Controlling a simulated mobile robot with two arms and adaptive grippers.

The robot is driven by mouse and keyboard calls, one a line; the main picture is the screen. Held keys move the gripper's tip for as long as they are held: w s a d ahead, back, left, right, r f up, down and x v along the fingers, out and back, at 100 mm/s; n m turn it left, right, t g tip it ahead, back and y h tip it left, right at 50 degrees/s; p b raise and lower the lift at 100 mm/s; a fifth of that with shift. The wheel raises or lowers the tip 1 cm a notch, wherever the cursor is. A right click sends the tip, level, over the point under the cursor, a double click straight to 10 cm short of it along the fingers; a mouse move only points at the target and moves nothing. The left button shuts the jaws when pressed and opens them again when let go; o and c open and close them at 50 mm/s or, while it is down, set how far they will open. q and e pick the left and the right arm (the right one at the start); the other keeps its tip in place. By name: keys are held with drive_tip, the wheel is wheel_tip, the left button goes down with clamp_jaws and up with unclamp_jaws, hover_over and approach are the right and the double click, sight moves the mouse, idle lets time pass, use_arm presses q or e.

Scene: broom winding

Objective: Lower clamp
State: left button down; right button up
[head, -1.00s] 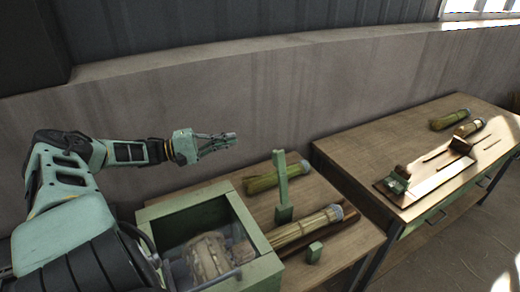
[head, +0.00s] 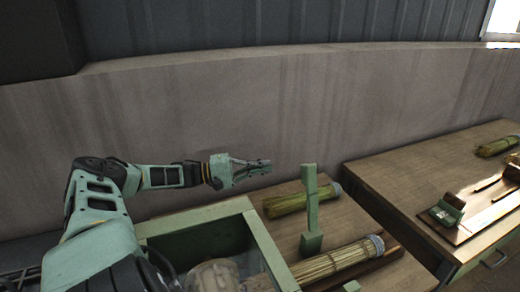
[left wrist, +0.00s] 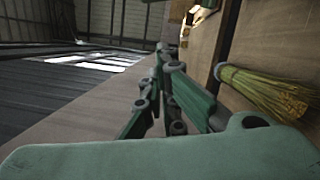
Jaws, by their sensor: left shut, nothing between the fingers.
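A green upright bar on a block (head: 310,210), which looks like the clamp, stands on the near wooden table beside a straw bundle (head: 330,261). The bundle lies with one end toward the green box. My left gripper (head: 266,166) is shut and empty, in the air to the left of the bar's top and apart from it. Its closed fingers also show in the left wrist view (left wrist: 165,75). My right gripper is not in view.
A green open box (head: 195,213) stands at the table's left. A greener bundle (head: 290,203) lies behind the bar and shows in the left wrist view (left wrist: 262,92). A second table (head: 420,170) stands at right, with a gap between. A concrete wall (head: 250,110) runs behind.

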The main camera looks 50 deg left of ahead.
use_arm(q)
drive_tip(key=w+d+r+p, duration=0.1)
drive_tip(key=w+d+p, duration=0.2)
drive_tip(key=d, duration=0.4)
drive_tip(key=shift+w+r, duration=0.2)
drive_tip(key=shift+w, duration=0.55)
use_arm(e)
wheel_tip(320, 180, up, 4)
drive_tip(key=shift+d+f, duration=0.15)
use_arm(q)
drive_tip(key=shift+r+p, duration=0.1)
drive_tip(key=shift+p, duration=0.3)
